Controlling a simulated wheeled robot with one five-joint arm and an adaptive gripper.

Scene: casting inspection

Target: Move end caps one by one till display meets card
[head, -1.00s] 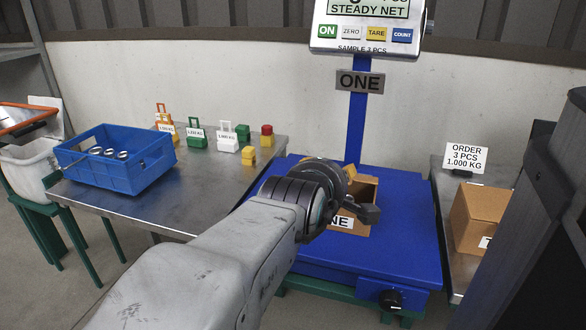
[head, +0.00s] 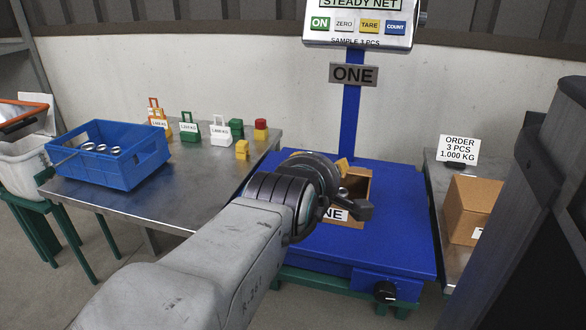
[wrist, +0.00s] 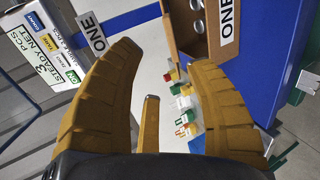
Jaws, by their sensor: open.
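Several silver ring-shaped end caps (head: 101,148) lie in the blue crate (head: 135,172) on the left table. An open cardboard box marked ONE (head: 362,186) stands on the blue scale platform (head: 395,240). Small round shapes show inside this box (wrist: 187,48) in the wrist view; I cannot tell what they are. My gripper (wrist: 165,58) is open with nothing between its tan fingers. In the head view my wrist partly hides the box. The scale display (head: 362,4) shows STEADY NET, its figure cut off above. The order card (head: 459,150) reads 3 PCS, 1.000 KG.
A closed cardboard box (head: 470,208) stands on the right table. The scale post (head: 351,115) rises behind the box. A dark upright (head: 545,200) blocks the right foreground.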

